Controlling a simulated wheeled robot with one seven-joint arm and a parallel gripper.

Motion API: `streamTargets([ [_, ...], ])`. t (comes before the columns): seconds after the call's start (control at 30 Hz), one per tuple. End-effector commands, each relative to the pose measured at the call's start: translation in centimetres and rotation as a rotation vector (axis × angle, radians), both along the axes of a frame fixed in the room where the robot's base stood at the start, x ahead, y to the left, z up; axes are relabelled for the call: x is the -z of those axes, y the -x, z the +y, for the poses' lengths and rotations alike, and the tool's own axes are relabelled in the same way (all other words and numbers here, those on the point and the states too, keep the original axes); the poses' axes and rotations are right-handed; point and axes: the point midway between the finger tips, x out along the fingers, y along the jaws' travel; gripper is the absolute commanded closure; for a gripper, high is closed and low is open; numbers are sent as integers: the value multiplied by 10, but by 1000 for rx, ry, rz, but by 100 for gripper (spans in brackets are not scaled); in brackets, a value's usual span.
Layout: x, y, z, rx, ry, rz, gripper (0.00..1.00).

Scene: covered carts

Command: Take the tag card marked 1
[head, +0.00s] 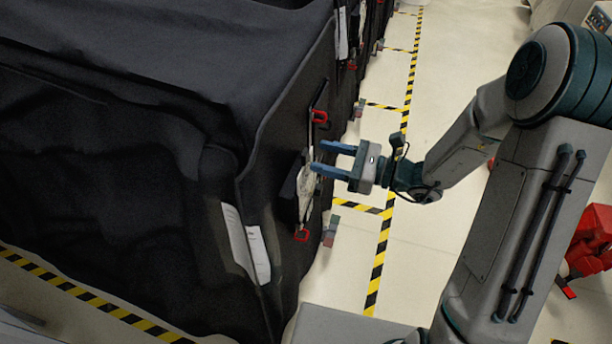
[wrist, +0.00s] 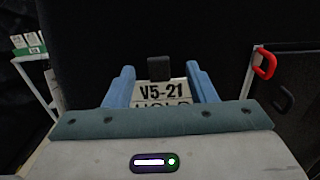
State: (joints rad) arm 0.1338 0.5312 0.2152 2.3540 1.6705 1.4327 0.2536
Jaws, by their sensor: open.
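A white card (wrist: 162,92) with dark print reading "V5-21", and a partly covered line below it, hangs under a black clip (wrist: 159,68) in the wrist view. I see no readable "1" standing alone on any card. In the head view a pale card (head: 305,190) hangs on the end face of the near black-covered cart (head: 275,130). My gripper (head: 318,158) is open, its blue fingers pointing at that cart face near the top of the pale card. In the wrist view the fingers (wrist: 158,84) stand on either side of the printed card. The card's lower part is hidden by my gripper.
Red handles (head: 320,117) (head: 302,236) sit above and below the pale card. White sheets (head: 246,245) hang on the cart's near corner. More covered carts stand behind. The aisle floor (head: 350,255) with yellow-black tape is clear; a red object (head: 590,240) is at right.

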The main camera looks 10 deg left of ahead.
Motion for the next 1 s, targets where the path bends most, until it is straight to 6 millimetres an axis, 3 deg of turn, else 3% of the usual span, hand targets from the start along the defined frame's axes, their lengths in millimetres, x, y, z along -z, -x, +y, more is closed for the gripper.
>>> streamTargets([
  [0.33,-2,-1,46,-3,-1,0,49],
  [0.63,0,-2,52,-1,1,-1,49],
  [0.67,0,-2,52,-1,1,-1,52],
  [0.83,0,-2,52,-1,0,-1,99],
  [1.0,0,-2,51,-1,0,-1,100],
])
